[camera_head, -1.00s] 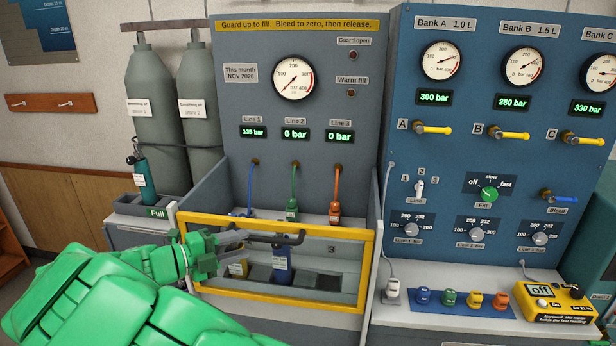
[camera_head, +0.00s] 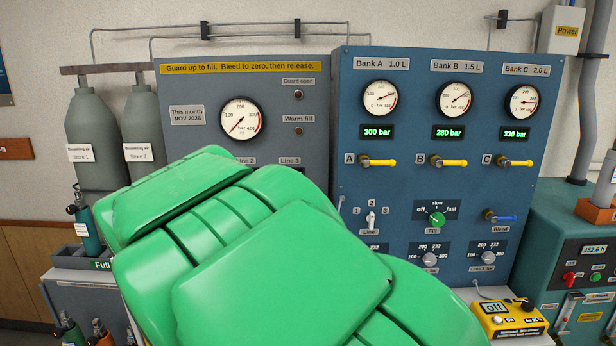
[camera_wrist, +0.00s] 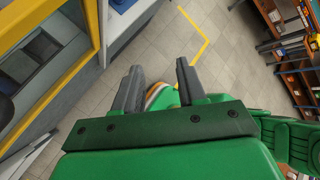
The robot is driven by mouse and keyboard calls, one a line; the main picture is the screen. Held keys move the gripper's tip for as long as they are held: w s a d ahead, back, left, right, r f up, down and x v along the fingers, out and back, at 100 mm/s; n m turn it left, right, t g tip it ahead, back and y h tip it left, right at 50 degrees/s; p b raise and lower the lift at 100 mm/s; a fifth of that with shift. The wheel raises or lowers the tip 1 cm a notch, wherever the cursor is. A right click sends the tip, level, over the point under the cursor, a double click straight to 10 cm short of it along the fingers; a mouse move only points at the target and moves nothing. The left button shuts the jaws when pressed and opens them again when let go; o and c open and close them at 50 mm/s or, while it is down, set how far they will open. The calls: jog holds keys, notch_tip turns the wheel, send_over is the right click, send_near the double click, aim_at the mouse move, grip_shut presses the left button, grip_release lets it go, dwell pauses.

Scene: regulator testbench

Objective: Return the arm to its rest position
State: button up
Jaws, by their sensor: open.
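My gripper (camera_wrist: 160,88) is open in the wrist view, with its two dark fingers apart. No held object shows between the fingers; behind them are the tiled floor and a rounded green part of my own body. In the head view my green arm fills the lower middle, and the gripper itself is hidden. The arm covers the guard, the line hoses and most of the line displays. The yellow guard frame (camera_wrist: 88,40) shows at the upper left of the wrist view, beside the gripper and apart from it.
The blue bank panel (camera_head: 400,225) stands right of my arm, with yellow valve handles. A yellow meter (camera_head: 508,318) sits at the lower right. Grey cylinders (camera_head: 95,130) stand at the left. Shelves (camera_wrist: 290,60) stand at the wrist view's right, with open floor (camera_wrist: 222,85) between.

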jog(key=s+d+f+m+g+y, duration=0.1)
jog(key=s+d+m+y, duration=0.3)
jog(key=s+d+m, duration=0.4)
jog(key=s+d+f+m+g+y, duration=0.2)
jog(key=s+d+m+y, duration=0.3)
jog(key=s+m, duration=1.4)
jog(key=d+m+g, duration=0.1)
jog(key=d+m, duration=0.1)
jog(key=d, duration=0.1)
jog(key=shift+d+m, duration=0.2)
jog(key=shift+m, duration=0.1)
